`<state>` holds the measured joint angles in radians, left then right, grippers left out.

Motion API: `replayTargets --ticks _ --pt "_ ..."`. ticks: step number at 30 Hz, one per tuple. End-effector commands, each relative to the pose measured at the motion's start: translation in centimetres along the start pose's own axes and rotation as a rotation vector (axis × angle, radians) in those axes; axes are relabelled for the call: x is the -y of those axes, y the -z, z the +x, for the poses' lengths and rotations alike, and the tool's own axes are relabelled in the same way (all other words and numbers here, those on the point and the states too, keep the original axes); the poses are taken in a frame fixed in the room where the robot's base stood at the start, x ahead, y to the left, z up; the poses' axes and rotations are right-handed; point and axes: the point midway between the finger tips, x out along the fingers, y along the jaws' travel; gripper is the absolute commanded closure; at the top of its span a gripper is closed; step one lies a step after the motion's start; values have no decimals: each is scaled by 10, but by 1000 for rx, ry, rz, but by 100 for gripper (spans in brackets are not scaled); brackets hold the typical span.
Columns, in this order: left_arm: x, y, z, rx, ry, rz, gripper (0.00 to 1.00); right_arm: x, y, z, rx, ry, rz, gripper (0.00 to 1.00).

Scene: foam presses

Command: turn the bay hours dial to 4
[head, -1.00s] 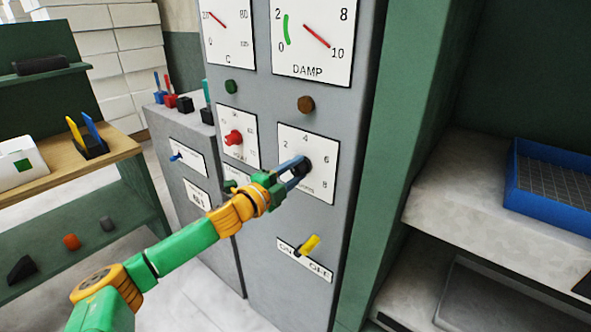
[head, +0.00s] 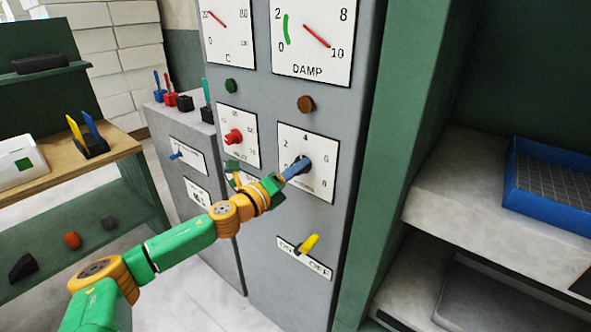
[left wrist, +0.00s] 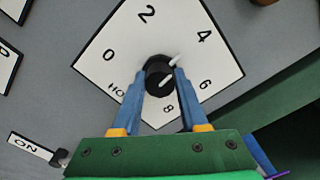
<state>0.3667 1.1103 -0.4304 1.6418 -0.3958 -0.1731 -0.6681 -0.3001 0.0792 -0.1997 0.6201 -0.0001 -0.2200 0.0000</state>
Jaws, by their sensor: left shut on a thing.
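The bay hours dial is a black knob (left wrist: 158,78) on a white plate (head: 323,150) marked 0, 2, 4, 6 and 8, on the grey cabinet front. My left gripper (left wrist: 162,82) is shut on the knob, with one blue finger on each side of it. In the left wrist view the knob's white mark points up and right, toward the 4. In the head view the left gripper (head: 299,168) covers much of the knob and the plate's lower left. My right gripper is not in view.
A red knob (head: 233,137) on its own plate is left of the dial. A yellow switch (head: 310,243) is below it, and a brown button (head: 305,104) above. A green post (head: 385,170) stands right of the cabinet, with a blue tray (head: 550,180) on a shelf beyond.

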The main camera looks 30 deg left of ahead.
Motion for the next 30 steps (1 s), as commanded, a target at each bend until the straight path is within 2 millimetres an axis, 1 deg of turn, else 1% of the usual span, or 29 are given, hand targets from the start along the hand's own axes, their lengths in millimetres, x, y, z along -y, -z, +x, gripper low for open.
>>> replayTargets --ticks 9,23,24,26,27,30 --pt "-1 1 0 -2 -2 78 100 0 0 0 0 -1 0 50" --pt "-1 2 0 -3 -2 85 100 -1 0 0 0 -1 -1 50" --pt "-1 2 0 -3 -2 85 46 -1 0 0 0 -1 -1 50" --pt "-1 2 0 -3 -2 85 30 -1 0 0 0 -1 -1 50" --pt "-1 1 0 -3 -2 85 28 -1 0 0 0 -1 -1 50" --pt "-1 1 0 -2 -1 85 28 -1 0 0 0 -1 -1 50"
